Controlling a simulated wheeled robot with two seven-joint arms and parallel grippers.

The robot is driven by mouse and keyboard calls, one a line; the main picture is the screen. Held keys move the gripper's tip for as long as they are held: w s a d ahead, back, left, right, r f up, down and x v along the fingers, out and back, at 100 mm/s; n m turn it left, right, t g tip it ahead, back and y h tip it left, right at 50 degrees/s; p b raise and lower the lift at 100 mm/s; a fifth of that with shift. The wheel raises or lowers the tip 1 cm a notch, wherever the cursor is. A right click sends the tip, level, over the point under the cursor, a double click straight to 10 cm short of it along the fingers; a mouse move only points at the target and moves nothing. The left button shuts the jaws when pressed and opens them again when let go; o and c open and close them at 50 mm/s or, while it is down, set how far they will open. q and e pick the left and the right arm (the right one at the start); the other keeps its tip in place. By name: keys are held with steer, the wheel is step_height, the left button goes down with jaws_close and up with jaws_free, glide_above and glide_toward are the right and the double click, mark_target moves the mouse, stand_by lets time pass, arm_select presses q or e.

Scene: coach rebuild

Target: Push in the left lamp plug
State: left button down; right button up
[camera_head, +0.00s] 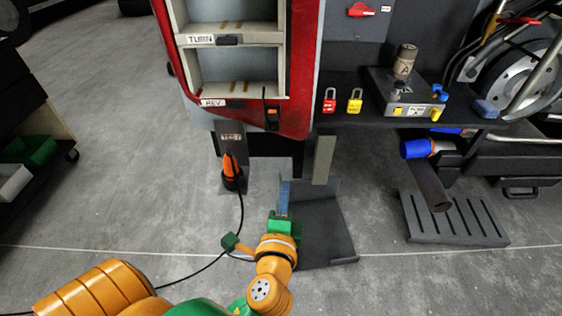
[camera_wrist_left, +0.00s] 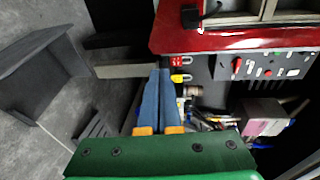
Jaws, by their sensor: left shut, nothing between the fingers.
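An orange plug (camera_head: 231,166) stands upright in a black holder below the left side of the red lamp housing (camera_head: 300,60); a black cable runs down from it to the floor. How far in the plug sits I cannot tell. My left gripper (camera_head: 285,184) has its blue fingers together and empty, to the right of the plug and apart from it, over a grey tray. In the left wrist view the shut fingers (camera_wrist_left: 161,74) point toward the red housing (camera_wrist_left: 220,38); the orange plug is not seen there. My right gripper is not in view.
A small black and orange part (camera_head: 272,113) hangs at the housing's lower right. A grey angled tray (camera_head: 325,225) stands on the floor. Open floor lies to the left.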

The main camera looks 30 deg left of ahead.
arm_select(q)
steer(key=r+y, duration=0.1)
steer(key=s+a+r+n, duration=0.1)
steer(key=r, duration=0.1)
steer(key=s+a+r+y, duration=0.1)
steer(key=shift+a+r+n+y+b, duration=0.15)
steer(key=shift+a+n+y+b, duration=0.05)
steer(key=shift+n+y+b, duration=0.1)
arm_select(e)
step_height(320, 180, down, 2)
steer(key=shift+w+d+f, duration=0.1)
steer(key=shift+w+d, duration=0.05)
arm_select(q)
steer(key=shift+w, duration=0.1)
steer(key=p, duration=0.1)
glide_toward(272, 127)
steer(key=shift+t, duration=0.3)
steer(key=x, duration=0.7)
steer(key=shift+f, duration=0.3)
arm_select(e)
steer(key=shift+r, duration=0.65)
